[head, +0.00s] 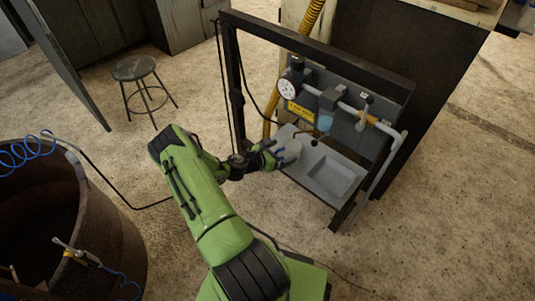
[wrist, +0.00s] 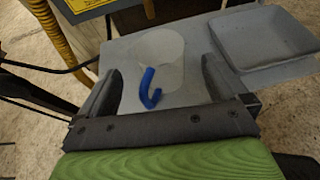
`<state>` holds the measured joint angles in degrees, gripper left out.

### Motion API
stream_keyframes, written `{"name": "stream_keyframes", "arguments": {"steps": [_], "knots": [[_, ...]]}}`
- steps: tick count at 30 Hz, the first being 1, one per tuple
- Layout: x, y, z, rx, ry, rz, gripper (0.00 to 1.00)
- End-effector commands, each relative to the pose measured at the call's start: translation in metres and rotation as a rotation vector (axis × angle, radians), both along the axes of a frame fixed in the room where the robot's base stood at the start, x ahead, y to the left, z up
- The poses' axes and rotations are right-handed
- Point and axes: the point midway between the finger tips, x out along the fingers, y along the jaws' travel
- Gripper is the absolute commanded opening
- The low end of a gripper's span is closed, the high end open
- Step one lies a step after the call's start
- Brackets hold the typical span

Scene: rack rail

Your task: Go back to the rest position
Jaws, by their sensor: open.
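My green arm reaches from the bottom of the head view to the workstation, with my gripper (head: 277,155) over the left part of its shelf. In the wrist view my gripper (wrist: 165,90) is open, its two dark fingers spread apart. Between and beyond the fingers is a pale translucent cup (wrist: 160,48), with a blue hook-shaped piece (wrist: 148,90) in front of it. The cup also shows in the head view (head: 291,150), just beyond the gripper. I cannot tell whether the fingers touch it.
The grey shelf (head: 300,178) has a recessed tray (head: 334,176) on its right. Above it are a gauge (head: 288,90), pipes and a dark frame (head: 235,80). A rusty barrel (head: 110,235) stands at left and a stool (head: 134,70) behind. Floor between is mostly clear, with hoses.

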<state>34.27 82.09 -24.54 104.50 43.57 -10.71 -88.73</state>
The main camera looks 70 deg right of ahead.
Motion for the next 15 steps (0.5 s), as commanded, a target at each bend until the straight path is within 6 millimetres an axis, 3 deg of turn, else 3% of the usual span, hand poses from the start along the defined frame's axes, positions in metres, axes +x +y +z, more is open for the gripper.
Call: {"name": "stream_keyframes", "arguments": {"steps": [3,9,15], "knots": [[0.019,0.028,0.017,0.002,0.002,0.007,1.0],[0.041,0.066,0.035,0.0,0.001,0.004,1.0],[0.048,0.081,0.04,-0.001,0.001,-0.001,1.0]]}}
